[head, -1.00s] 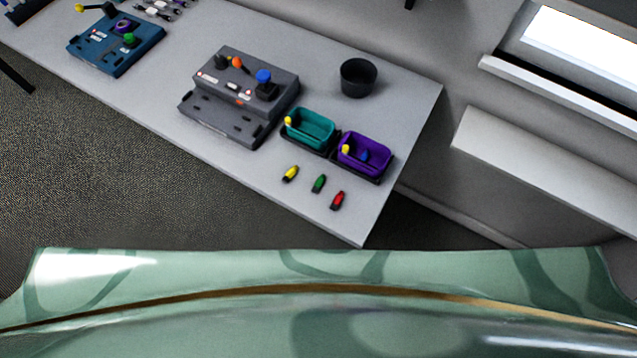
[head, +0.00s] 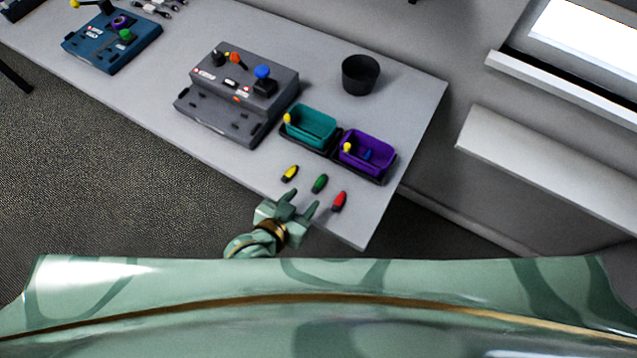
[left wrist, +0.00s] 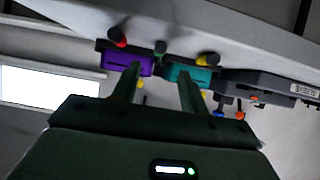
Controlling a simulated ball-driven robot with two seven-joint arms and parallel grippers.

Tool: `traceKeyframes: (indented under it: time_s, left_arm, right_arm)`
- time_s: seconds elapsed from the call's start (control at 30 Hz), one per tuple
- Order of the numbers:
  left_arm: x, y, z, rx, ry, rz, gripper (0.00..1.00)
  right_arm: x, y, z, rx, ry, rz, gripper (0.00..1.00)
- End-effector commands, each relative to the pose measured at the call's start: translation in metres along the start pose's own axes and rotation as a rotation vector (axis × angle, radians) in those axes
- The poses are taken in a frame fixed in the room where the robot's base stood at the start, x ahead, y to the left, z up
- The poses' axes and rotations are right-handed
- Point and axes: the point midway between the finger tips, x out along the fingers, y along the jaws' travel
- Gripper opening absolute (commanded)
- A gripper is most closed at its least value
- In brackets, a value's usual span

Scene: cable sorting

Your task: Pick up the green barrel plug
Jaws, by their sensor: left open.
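The green barrel plug (head: 320,184) lies on the table near its front edge, between a yellow plug (head: 290,173) and a red plug (head: 339,201). My left gripper (head: 302,201) is open and empty, just short of the plugs on the near side, its fingers pointing toward them. In the left wrist view the green plug (left wrist: 160,47) shows beyond and between the two open fingers (left wrist: 158,80), with the red plug (left wrist: 117,38) to its left and the yellow plug (left wrist: 207,59) to its right. My right gripper is not in view.
Behind the plugs stand a teal bin (head: 311,126) and a purple bin (head: 367,152), with small items inside. A dark grey device (head: 222,115) is to their left. A black cup (head: 360,75) stands at the back. The table's front right corner is clear.

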Motion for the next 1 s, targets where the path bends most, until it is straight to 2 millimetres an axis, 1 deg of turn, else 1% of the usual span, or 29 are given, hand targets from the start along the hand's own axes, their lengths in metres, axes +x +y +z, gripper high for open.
traceKeyframes:
  time_s: [0.03,0.1,0.27,0.43,0.53,0.63,0.8,0.83,0.87,0.9,0.97,1.0]
  left_arm:
    - [0.01,0.0,0.002,0.0,0.0,0.0,0.44]
    - [0.018,0.0,0.001,0.0,-0.001,0.0,0.44]
    - [0.029,0.0,0.0,0.0,-0.001,0.0,0.44]
    - [0.058,0.001,-0.005,-0.001,0.001,0.0,0.44]
    - [0.071,0.001,-0.003,0.0,-0.001,-0.001,0.44]
    - [0.075,0.001,-0.004,0.0,-0.001,-0.001,0.44]
    - [0.075,0.001,-0.004,0.001,-0.001,-0.001,0.44]
    - [0.075,0.001,-0.004,0.001,-0.001,-0.001,0.41]
    - [0.075,0.001,-0.004,0.001,-0.001,-0.001,0.33]
    - [0.075,0.001,-0.004,0.001,-0.001,-0.001,0.21]
    - [0.075,0.001,-0.004,0.001,-0.001,-0.001,0.05]
    - [0.075,0.001,-0.004,0.001,-0.001,-0.001,0.0]
  right_arm:
    - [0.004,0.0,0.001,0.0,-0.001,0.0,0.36]
    - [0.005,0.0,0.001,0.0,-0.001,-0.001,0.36]
    - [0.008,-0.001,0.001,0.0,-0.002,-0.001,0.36]
    - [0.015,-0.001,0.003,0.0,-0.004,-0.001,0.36]
    - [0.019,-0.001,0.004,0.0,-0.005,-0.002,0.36]
    - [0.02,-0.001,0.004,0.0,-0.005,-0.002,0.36]
    - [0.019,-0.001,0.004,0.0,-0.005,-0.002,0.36]
    - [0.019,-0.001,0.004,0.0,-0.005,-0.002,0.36]
    - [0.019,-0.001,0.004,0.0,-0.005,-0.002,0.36]
    - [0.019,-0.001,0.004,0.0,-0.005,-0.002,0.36]
    - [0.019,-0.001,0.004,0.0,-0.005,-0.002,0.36]
    - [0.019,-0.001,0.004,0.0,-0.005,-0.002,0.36]
